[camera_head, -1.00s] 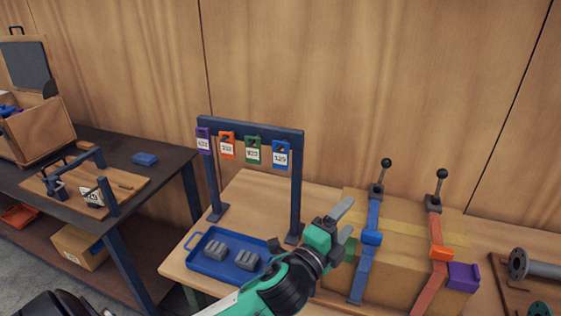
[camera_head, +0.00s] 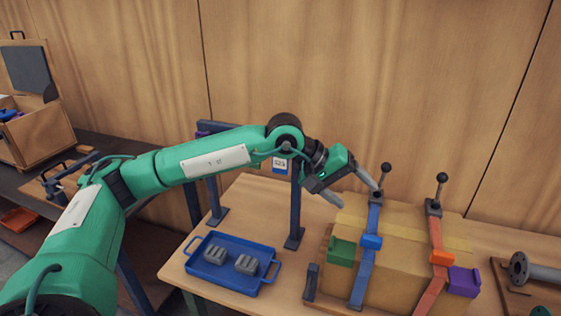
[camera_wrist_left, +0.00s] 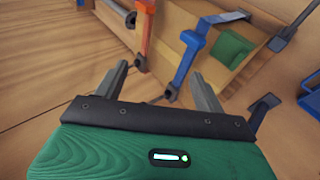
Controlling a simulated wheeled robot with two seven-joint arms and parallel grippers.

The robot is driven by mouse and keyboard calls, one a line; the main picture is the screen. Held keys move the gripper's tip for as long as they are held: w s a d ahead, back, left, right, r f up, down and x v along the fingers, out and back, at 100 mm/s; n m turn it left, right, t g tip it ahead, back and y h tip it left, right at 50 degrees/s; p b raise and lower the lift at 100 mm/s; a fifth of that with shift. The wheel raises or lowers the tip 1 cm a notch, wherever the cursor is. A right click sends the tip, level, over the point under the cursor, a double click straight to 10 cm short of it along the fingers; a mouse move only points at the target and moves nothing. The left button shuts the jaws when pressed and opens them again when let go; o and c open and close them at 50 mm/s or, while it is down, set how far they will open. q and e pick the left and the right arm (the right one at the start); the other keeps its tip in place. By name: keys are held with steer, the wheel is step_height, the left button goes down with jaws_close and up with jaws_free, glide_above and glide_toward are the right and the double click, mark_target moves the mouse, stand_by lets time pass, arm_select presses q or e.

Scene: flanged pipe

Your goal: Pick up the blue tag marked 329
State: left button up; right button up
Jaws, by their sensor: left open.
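The blue tag (camera_head: 280,166) hangs at the right end of the dark blue tag rack (camera_head: 296,205). Only its lower part shows below my left arm in the head view, and its number is too small to read clearly. My left gripper (camera_head: 357,190) is open and empty. It is to the right of the rack and the tag, in front of the wall and above the strapped box. In the left wrist view the spread fingers of my left gripper (camera_wrist_left: 158,90) have nothing between them. My right gripper is out of view.
A cardboard box (camera_head: 402,245) with blue and orange strap clamps stands on the right; upright lever handles (camera_head: 441,185) rise behind it, close to my left gripper. A blue tray (camera_head: 213,272) with grey blocks lies before the rack. A dark side table stands at left.

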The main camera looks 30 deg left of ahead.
arm_select(q)
steer(key=w+a+r+m+t+y, duration=0.1)
steer(key=a+y, duration=0.2)
steer(key=a, duration=0.3)
steer(key=w+a+r+y, duration=0.2)
steer(key=a, duration=0.4)
steer(key=y, duration=0.4)
glide_toward(280, 160)
steer(key=shift+y, duration=0.3)
steer(key=p+x, duration=0.3)
steer(key=x, duration=0.1)
steer(key=p+x, duration=0.2)
steer(key=x, duration=0.2)
steer(key=shift+w+f+p, duration=0.15)
steer(key=shift+w+p, duration=0.25)
steer(key=shift+w, duration=0.1)
steer(key=shift+w+f, duration=0.25)
steer(key=shift+f, duration=0.2)
steer(key=c, duration=1.1)
